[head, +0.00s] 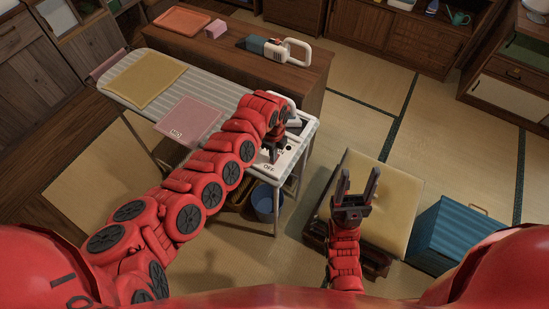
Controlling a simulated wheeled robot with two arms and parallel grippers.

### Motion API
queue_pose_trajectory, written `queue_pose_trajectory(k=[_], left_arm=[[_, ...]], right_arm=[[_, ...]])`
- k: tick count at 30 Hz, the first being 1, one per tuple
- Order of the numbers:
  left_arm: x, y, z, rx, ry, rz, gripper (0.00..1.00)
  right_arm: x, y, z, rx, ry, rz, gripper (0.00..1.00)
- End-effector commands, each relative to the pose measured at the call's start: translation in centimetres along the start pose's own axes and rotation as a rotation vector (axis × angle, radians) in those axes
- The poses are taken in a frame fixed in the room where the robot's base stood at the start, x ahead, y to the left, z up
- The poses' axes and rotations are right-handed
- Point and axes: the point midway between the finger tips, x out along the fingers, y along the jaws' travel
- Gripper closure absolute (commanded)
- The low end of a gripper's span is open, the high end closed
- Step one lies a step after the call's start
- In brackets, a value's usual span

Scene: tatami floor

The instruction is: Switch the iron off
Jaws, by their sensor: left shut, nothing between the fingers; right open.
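The ironing board (128,73) with a grey striped cover runs from the upper left to the centre. On its right end is a white iron (291,102), mostly hidden behind my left arm. A white panel (283,164) with a dark OFF label lies at the board's near right end; its other lettering is partly covered. My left gripper (273,154) is shut and empty over this panel, pointing down. I cannot tell whether it touches the switch, which is hidden. My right gripper (357,186) is open and empty, in front of a cream cushion.
A yellow cloth (146,79) and a pink cloth (189,121) lie on the board. Behind it, a wooden desk (235,70) holds a teal-and-white appliance (278,49). The cushion (382,215), a blue box (452,238) and a blue bin (266,203) stand nearby.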

Motion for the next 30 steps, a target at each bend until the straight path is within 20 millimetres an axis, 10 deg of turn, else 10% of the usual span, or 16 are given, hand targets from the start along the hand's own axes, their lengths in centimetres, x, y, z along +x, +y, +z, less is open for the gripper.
queue_pose_trajectory(k=[30], left_arm=[[-6.9, 0.0, 0.0, 0.001, -0.001, 0.0, 1.0]], right_arm=[[6.2, 0.3, -1.0, 0.0, 0.0, 0.0, 0.44]])
